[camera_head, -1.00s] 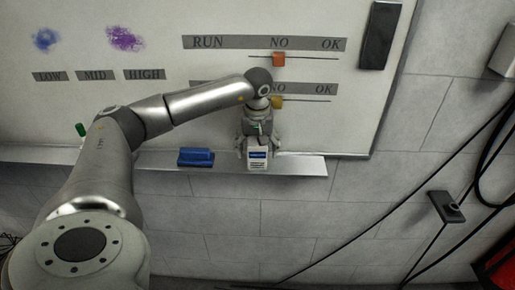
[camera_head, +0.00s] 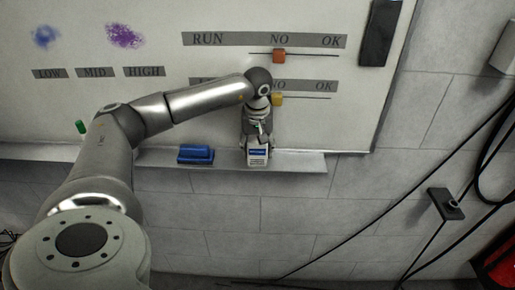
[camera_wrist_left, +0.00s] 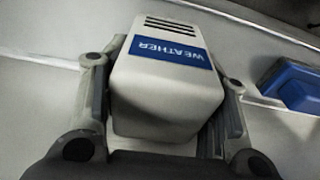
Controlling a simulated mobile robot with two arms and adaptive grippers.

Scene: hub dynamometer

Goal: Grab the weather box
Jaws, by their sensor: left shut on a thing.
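The weather box (camera_head: 257,157) is a small white box with a blue label, on the ledge (camera_head: 300,162) below the whiteboard. In the left wrist view the box (camera_wrist_left: 168,95) shows a blue band reading WEATHER and dark vent slots. My left gripper (camera_head: 257,146) is shut on it, with one finger against each side. In the left wrist view the gripper (camera_wrist_left: 165,100) frames the box from both sides. Whether the box still touches the ledge cannot be told. My right gripper is not in view.
A blue eraser (camera_head: 195,154) lies on the ledge left of the box, also in the left wrist view (camera_wrist_left: 296,85). The whiteboard (camera_head: 210,62) has an orange slider (camera_head: 279,56) and a yellow slider (camera_head: 277,99). Black cables (camera_head: 400,185) hang at the right.

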